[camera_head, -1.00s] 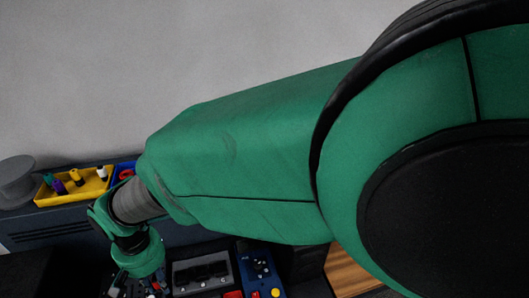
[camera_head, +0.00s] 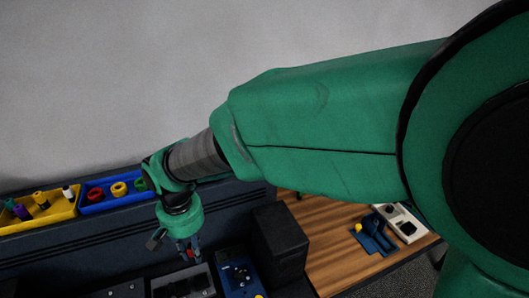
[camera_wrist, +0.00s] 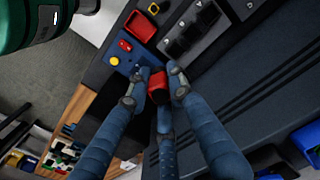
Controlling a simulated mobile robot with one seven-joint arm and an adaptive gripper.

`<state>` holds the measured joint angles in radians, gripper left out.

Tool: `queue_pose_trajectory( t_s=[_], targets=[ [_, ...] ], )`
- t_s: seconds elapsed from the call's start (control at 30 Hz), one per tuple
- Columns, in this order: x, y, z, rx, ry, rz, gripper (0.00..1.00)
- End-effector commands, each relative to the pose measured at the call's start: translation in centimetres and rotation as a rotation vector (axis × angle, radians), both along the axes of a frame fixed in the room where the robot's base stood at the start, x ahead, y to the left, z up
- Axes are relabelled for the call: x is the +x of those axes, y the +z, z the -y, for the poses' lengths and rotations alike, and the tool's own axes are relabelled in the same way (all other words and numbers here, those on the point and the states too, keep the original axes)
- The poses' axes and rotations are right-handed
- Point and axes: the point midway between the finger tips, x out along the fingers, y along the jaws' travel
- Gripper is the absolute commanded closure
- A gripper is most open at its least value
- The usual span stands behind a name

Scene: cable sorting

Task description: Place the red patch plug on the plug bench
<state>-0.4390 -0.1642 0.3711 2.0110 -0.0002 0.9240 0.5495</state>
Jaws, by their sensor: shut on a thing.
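The red patch plug (camera_wrist: 158,84) is between the fingertips of my gripper (camera_wrist: 155,88) in the wrist view, and the fingers are shut on it. In the head view the plug (camera_head: 190,254) is a small red spot at the tips of my gripper (camera_head: 187,250), held up in front of the dark console. A wooden-topped bench (camera_head: 325,246) stands at the right, apart from the gripper, and seems to be the plug bench. It bears a blue stand (camera_head: 374,240) with a yellow part and a pale block (camera_head: 412,228) with dark openings. My arm hides part of the bench.
A yellow tray (camera_head: 62,213) and a blue tray (camera_head: 107,205) hold coloured pieces on the left ledge. A black box (camera_head: 280,243) stands between the console and the bench. A blue panel (camera_head: 238,275) is below the gripper. The front left of the bench top is clear.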

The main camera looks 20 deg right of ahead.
Motion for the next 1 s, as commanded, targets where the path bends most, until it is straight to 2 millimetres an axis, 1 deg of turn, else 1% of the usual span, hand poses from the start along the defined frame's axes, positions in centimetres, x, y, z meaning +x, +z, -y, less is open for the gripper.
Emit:
queue_pose_trajectory(
  t_s=[0.03,0.1,0.33,0.53,0.83,1.0],
  targets=[
    [0.3,0.1,1.4,0.001,-0.03,0.001,1.0],
    [0.6,0.1,3.0,0.001,-0.067,0.001,1.0],
    [1.1,0.2,8.4,0.001,-0.188,0.002,1.0],
    [1.1,0.2,12.9,0.001,-0.292,0.002,1.0],
    [0.2,0.2,19.5,0.0,-0.447,0.003,1.0],
    [-0.8,0.2,23.1,0.001,-0.537,0.002,1.0]
  ],
)
